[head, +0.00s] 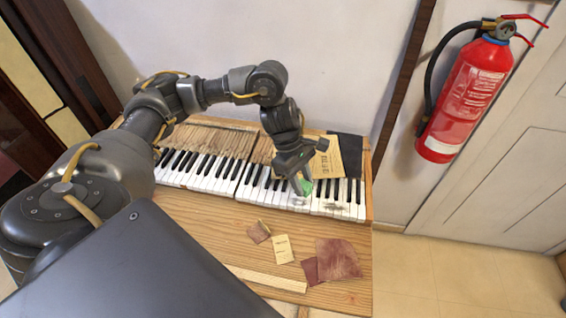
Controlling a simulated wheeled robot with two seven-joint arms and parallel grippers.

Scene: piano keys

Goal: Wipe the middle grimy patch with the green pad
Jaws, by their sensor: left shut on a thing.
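The piano keyboard (218,176) lies across a wooden board. My left gripper (301,188) points down over its right half and is shut on the green pad (306,187). The pad is at the white keys; I cannot tell whether it touches them. A faint grimy patch (300,201) shows on the white keys just in front of the pad, and another grimy patch (334,206) lies further right. Any other patch is hidden or too faint to tell. My right gripper is not in view.
On the wooden board (200,215) in front of the keys lie paper and reddish cloth scraps (338,258) and a pale strip (265,278). Behind the keys are a brown sheet (345,150) and a dark sheet. A red fire extinguisher (462,100) hangs at right.

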